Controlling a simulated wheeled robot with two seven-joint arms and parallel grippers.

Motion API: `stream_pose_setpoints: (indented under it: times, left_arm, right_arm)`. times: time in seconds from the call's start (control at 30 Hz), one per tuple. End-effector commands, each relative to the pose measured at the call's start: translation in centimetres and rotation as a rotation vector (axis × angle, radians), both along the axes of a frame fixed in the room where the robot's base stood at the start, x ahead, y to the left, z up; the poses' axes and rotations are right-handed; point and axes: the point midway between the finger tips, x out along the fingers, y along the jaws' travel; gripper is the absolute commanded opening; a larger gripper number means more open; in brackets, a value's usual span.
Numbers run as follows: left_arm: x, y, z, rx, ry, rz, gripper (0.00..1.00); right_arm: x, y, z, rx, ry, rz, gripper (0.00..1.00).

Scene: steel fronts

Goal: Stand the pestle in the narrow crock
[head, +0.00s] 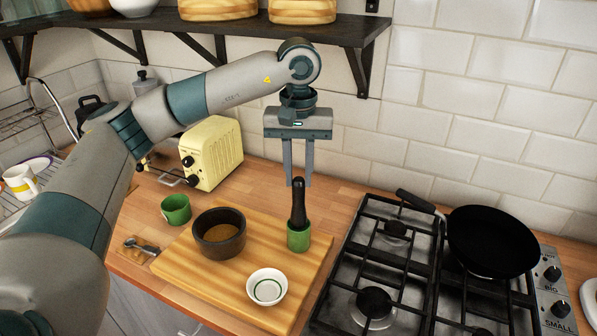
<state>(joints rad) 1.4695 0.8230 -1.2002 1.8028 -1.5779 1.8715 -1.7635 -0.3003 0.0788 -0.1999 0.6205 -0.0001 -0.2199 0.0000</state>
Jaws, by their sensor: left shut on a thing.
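The dark pestle (298,203) is nearly upright, with its lower end inside the narrow green crock (298,238). The crock's wall hides that lower end, so I cannot tell whether it touches the bottom. The crock stands on the right part of the wooden board. My left gripper (298,183) points down from above, its two fingers shut on the top of the pestle. My right gripper is not in view.
A dark mortar-like bowl (219,232) and a white bowl (267,287) stand on the board (200,272). A green cup (175,209) and a yellow toaster (211,153) are left. The gas hob (375,262) with a black pan (492,241) is right. A shelf (345,30) hangs above.

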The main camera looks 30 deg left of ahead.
Motion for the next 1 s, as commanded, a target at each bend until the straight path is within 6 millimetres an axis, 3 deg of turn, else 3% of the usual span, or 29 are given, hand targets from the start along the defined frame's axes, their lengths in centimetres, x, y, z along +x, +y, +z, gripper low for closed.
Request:
stream_pose_setpoints:
  times: [0.4,0.97,1.0]
  left_arm:
    - [0.0,0.0,-2.7,-0.001,-0.001,-0.001,0.0]
    - [0.0,0.0,-3.2,-0.001,-0.001,-0.001,0.0]
    - [0.0,0.0,-3.2,-0.001,-0.001,-0.001,0.25]
  right_arm:
    - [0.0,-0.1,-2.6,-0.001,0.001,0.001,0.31]
    - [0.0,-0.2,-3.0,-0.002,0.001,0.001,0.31]
    - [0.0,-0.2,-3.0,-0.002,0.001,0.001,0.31]
